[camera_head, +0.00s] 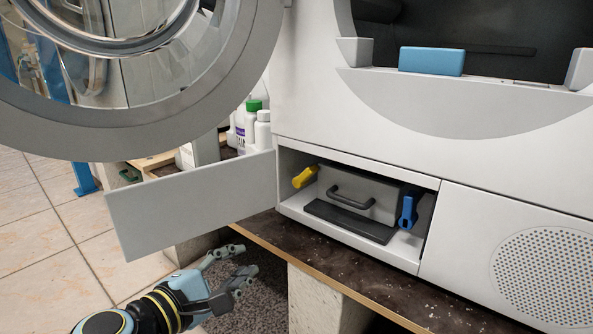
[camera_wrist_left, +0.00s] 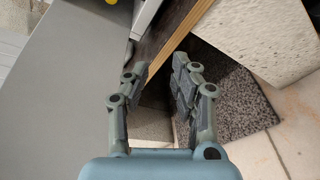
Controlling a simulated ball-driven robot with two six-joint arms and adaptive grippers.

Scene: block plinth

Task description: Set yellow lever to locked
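The yellow lever (camera_head: 305,177) sits at the left inside an open low compartment (camera_head: 350,238) in the white machine's front. It is tilted, its right end higher. A small yellow patch at the top edge of the left wrist view (camera_wrist_left: 110,2) may be the same lever. My left gripper (camera_head: 233,265) is below and left of the compartment, outside it, apart from the lever. Its fingers are spread and empty, also in the wrist view (camera_wrist_left: 160,70). My right gripper is not in view.
A grey flap (camera_head: 190,205) stands open left of the compartment. Inside are a grey box with a dark handle (camera_head: 351,197) and a blue lever (camera_head: 408,211). A large round door (camera_head: 200,95) hangs open above. A dark ledge (camera_head: 330,270) runs below, and bottles (camera_head: 250,125) stand behind the flap.

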